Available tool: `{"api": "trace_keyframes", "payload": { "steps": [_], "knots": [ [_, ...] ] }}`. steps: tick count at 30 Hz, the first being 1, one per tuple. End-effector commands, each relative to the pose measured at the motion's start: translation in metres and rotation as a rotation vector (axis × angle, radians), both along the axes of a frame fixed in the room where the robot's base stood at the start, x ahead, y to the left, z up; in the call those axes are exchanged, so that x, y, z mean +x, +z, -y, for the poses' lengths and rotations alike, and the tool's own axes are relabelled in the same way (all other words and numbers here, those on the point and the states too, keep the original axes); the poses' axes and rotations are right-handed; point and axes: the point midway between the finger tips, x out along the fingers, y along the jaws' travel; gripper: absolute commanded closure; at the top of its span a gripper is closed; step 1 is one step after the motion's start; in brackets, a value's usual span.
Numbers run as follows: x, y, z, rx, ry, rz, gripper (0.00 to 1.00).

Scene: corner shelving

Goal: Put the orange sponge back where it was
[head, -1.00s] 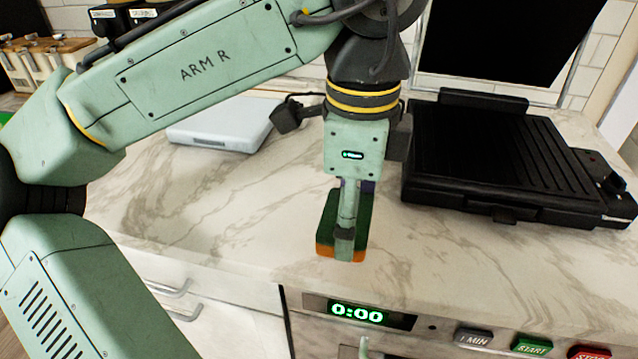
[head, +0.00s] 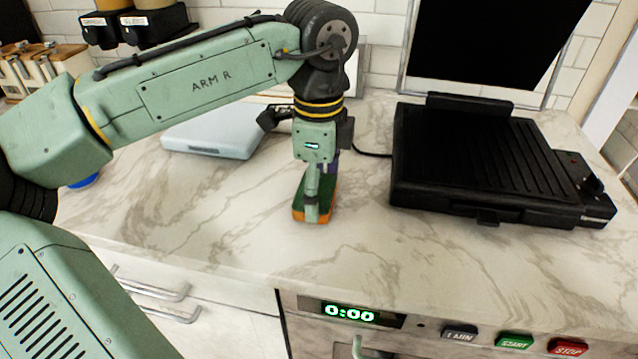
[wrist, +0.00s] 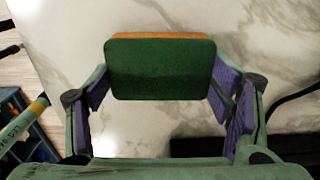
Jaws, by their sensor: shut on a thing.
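The orange sponge (head: 298,214) has a dark green scouring face on top and an orange lower layer. It also shows in the wrist view (wrist: 160,70), green face toward the camera, with a strip of orange along its far edge. My gripper (head: 313,205) points down and is shut on the sponge, its purple pads at the sponge's two short ends. The sponge is over the marble counter (head: 220,225), back from the front edge. I cannot tell whether it touches the counter. My near finger hides part of it.
A black grill (head: 480,150) stands to the right, with a cable (head: 372,154) running from its left. A pale flat device (head: 210,138) lies behind on the left. The oven panel (head: 350,312) is below the counter's front edge. Counter left of the sponge is clear.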

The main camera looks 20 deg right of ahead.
Motion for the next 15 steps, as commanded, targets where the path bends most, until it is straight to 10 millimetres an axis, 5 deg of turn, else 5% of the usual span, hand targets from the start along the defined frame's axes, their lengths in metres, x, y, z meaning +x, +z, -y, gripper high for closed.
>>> {"api": "trace_keyframes", "payload": {
  "steps": [7,8,15],
  "knots": [
    [-0.0004,-0.0034,0.0003,-0.001,0.000,-0.002,0.49],
    [-0.0004,-0.0030,0.0002,0.000,0.000,-0.001,0.25],
    [-0.0002,-0.0026,0.0002,-0.001,0.001,-0.001,0.09]
  ]
}}
